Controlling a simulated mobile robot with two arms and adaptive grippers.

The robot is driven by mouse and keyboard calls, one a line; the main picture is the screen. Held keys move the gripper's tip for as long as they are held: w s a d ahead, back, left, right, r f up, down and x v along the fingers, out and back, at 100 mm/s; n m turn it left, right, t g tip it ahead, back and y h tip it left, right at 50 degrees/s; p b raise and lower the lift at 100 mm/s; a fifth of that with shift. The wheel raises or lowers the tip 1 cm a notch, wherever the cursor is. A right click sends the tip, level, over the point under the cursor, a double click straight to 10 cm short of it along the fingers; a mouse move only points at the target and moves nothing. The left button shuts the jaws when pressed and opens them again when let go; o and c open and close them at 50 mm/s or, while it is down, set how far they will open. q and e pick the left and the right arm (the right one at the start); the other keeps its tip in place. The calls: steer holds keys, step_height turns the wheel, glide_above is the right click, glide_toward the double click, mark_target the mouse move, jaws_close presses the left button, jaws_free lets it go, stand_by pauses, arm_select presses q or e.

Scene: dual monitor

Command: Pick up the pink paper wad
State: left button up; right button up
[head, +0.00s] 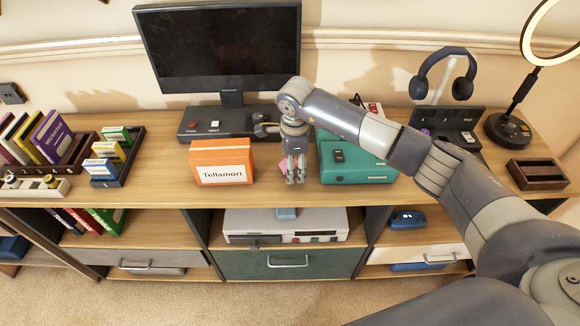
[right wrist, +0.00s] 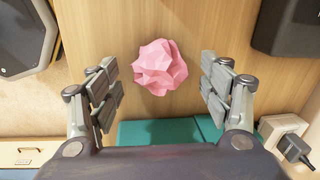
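The pink paper wad (right wrist: 160,67) is a crumpled, faceted ball on the wooden desktop (right wrist: 200,20). In the right wrist view it lies between and slightly beyond the fingertips of my right gripper (right wrist: 163,80), with a gap on each side. The gripper is open and empty. In the head view my right gripper (head: 294,172) points down at the desk, and only a bit of the wad (head: 283,165) shows beside its fingers. My left gripper is not in view.
The orange Tellamori box (head: 222,162) stands left of the gripper, and a teal case (head: 356,166) stands close on its right. Behind are the monitor (head: 222,50) and its dark base (head: 225,122). The desk's front edge is near.

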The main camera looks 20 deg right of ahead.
steer(key=c, duration=0.6)
steer(key=shift+c, duration=0.2)
steer(key=shift+r, duration=0.2)
steer(key=shift+r, duration=0.3)
steer(key=r, duration=0.1)
steer(key=r+p, duration=0.2)
steer(key=shift+s+a, duration=0.1)
steer(key=shift+s, duration=0.15)
steer(key=s+a+p, duration=0.2)
steer(key=s, duration=0.5)
steer(key=s+a+r+p, duration=0.1)
steer(key=s+a+p, duration=0.1)
steer(key=s, duration=0.5)
steer(key=shift+s+a+p, duration=0.25)
steer(key=shift+a+p, duration=0.05)
steer(key=shift+a, duration=0.55)
steer(key=shift+r, duration=0.1)
